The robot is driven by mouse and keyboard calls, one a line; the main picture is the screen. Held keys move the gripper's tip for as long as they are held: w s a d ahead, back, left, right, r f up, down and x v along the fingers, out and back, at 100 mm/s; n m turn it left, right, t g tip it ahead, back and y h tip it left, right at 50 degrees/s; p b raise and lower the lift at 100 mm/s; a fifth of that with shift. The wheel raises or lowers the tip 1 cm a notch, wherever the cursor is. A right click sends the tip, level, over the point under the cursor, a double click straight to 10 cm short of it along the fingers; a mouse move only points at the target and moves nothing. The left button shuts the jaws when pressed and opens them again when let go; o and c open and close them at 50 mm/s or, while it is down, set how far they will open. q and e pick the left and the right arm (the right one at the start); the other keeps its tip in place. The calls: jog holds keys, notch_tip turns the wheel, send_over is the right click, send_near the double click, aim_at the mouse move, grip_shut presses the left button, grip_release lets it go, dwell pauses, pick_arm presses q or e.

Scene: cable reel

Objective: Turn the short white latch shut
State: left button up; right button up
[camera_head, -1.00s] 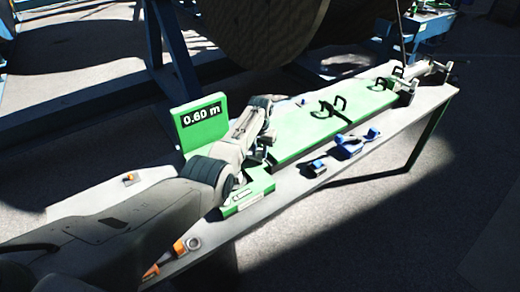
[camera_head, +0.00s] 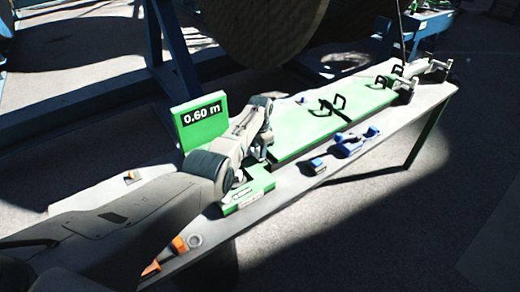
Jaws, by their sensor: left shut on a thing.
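My left arm comes in from the left and reaches over the near end of the long green board on the bench. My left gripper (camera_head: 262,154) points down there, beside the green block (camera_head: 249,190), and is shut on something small. The short white latch cannot be made out clearly; the wrist and fingers cover that spot, so its angle is hidden. My right gripper is not in view.
Black clamps (camera_head: 328,107) sit along the green board (camera_head: 305,130). Blue parts (camera_head: 350,145) lie along the bench's front edge. A large reel (camera_head: 265,30) stands behind.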

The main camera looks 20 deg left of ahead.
pick_arm(q)
jog(key=shift+r, duration=0.1)
jog(key=o, duration=1)
notch_tip(320, 180, up, 11)
jog(key=shift+f+b, duration=0.1)
jog(key=shift+b, duration=0.55)
jog(key=shift+f, duration=0.1)
